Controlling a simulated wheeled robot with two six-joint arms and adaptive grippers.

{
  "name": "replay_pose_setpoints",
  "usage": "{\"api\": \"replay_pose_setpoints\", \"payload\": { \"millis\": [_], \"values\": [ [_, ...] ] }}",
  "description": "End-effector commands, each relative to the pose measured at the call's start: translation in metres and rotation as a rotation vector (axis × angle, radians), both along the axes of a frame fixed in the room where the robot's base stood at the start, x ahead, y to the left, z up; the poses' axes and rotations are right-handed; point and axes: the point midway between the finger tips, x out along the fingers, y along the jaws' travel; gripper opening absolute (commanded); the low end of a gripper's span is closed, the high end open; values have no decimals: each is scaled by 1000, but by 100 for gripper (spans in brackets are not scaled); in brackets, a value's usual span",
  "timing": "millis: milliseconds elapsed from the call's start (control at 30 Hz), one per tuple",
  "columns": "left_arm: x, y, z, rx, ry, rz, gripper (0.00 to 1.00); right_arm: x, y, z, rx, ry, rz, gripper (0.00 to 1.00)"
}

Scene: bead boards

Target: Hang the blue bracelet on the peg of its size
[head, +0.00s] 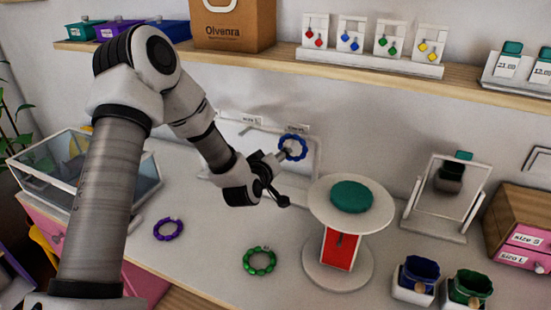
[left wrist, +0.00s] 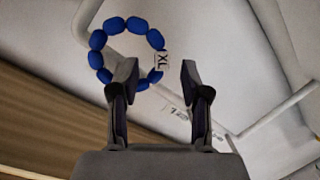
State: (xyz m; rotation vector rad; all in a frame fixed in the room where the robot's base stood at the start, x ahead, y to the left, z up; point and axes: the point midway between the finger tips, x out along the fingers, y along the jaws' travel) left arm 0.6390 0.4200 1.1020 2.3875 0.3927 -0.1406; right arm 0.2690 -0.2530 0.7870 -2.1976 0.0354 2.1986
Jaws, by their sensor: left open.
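The blue bracelet (head: 304,144) is up at the right end of the white peg stand (head: 318,160), near one of its small labels. In the left wrist view the blue bracelet (left wrist: 97,39) is a ring of large beads with a white tag reading XL. White bars of the stand show behind it; I cannot tell whether a peg passes through it. My left gripper (head: 283,178) is open, its upper finger close to the bracelet's lower edge. My right gripper is not in view.
A purple bracelet (head: 168,229) and a green bracelet (head: 260,261) lie on the table. A round white stand (head: 320,205) with a teal pad is right of my gripper. A mirror (head: 443,190) stands farther right. A shelf (head: 380,87) runs above.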

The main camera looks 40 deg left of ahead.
Motion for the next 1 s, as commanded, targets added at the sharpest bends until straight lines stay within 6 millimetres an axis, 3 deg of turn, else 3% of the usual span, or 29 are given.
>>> {"api": "replay_pose_setpoints", "payload": {
  "millis": [167,400,533,867,1000],
  "values": [
    [-24,-6,5,-4,0,0,46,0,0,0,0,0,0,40],
    [-83,-21,18,-6,0,0,46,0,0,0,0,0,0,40],
    [-104,-27,22,-4,0,0,46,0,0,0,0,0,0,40],
    [-112,-29,25,0,0,0,46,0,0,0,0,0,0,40],
    [-112,-29,44,0,-1,-1,46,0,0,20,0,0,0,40]
  ]
}}
